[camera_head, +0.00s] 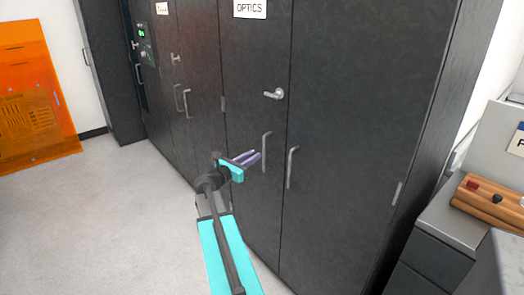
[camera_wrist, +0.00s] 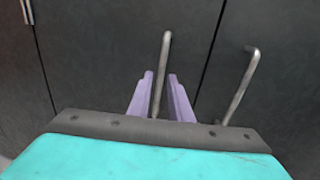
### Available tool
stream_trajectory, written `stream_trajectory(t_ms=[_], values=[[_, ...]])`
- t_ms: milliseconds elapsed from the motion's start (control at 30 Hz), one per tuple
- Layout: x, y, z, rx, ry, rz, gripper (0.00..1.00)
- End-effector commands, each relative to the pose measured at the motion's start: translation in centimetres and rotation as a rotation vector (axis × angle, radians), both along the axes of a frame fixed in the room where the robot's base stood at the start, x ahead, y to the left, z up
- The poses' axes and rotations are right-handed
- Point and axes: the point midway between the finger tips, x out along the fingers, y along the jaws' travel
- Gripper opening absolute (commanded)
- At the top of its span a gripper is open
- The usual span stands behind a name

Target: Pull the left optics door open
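The left optics door (camera_head: 255,60) is a dark grey cabinet door and is shut. It bears an OPTICS label (camera_head: 249,9), a silver lever (camera_head: 273,94) and a vertical bar handle (camera_head: 266,143). My gripper (camera_head: 258,156) has purple fingers and is open, with its tips close beside the bar handle. In the wrist view, the same handle (camera_wrist: 165,60) shows between the spread fingertips of my gripper (camera_wrist: 161,75). I see gaps at both sides and cannot tell how deep the bar sits between the fingers.
The right optics door (camera_head: 350,90) is shut and has its own bar handle (camera_head: 291,167). More dark cabinets stand to the left. A grey counter (camera_head: 450,222) with a wooden block (camera_head: 490,200) stands at the right. Pale floor (camera_head: 100,220) is clear at the left.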

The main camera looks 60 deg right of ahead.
Motion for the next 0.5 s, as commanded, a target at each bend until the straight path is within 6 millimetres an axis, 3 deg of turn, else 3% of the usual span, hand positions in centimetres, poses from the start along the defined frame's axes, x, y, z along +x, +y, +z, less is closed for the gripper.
stream_trajectory(t_ms=[300, 500], values=[[-0.5, -4.7, 0.1, 0.0, 0.0, -0.002, 0.18], [-0.8, -6.6, 0.1, -0.001, 0.0, -0.002, 0.18]])
